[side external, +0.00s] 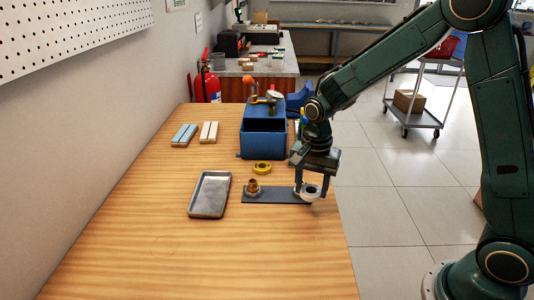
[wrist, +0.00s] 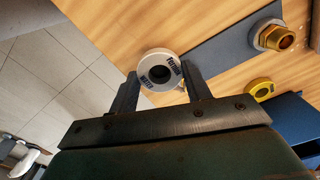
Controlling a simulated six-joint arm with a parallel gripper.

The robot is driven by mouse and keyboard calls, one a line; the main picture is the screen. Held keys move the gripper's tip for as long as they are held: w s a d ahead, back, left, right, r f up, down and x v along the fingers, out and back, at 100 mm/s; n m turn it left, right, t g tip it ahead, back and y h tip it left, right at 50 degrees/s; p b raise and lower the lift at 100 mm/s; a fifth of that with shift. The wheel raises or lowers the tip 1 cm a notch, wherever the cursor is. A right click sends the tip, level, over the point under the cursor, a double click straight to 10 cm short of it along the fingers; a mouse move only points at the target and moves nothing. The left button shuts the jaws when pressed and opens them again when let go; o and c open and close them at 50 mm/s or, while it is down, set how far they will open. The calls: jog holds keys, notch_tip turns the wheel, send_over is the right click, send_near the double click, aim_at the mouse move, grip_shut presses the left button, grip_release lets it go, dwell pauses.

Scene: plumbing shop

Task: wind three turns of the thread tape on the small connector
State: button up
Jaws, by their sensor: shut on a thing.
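My gripper (side external: 309,188) is shut on a white roll of thread tape (side external: 311,194), near the table's right edge. In the wrist view the printed roll (wrist: 146,65) sits between the two fingers of my gripper (wrist: 159,82), its round face and dark centre hole showing. The small brass connector (side external: 253,186) stands on the left end of a dark plate (side external: 281,195), apart from the roll. The wrist view shows the connector (wrist: 278,38) with its hex base at the top right. I cannot make out any tape on its thread.
A yellow roll (side external: 262,168) lies behind the plate, before a blue bin (side external: 263,141). A metal tray (side external: 209,194) lies left of the plate. Blue blocks (side external: 184,134) and pale blocks (side external: 208,132) lie farther back. The front of the table (side external: 200,260) is clear.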

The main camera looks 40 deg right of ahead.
jog(key=shift+w+a, duration=0.15)
jog(key=shift+a, duration=0.2)
jog(key=shift+w+a, duration=1.1)
jog(key=shift+w, duration=0.1)
jog(key=shift+w+a, duration=0.15)
jog(key=shift+w, duration=0.65)
jog(key=shift+w+a, duration=0.15)
jog(key=shift+w, duration=0.6)
jog(key=shift+w+d, duration=0.25)
jog(key=shift+w, duration=0.5)
jog(key=shift+w+d, duration=0.25)
jog(key=shift+w, duration=0.5)
jog(key=shift+w, duration=0.1)
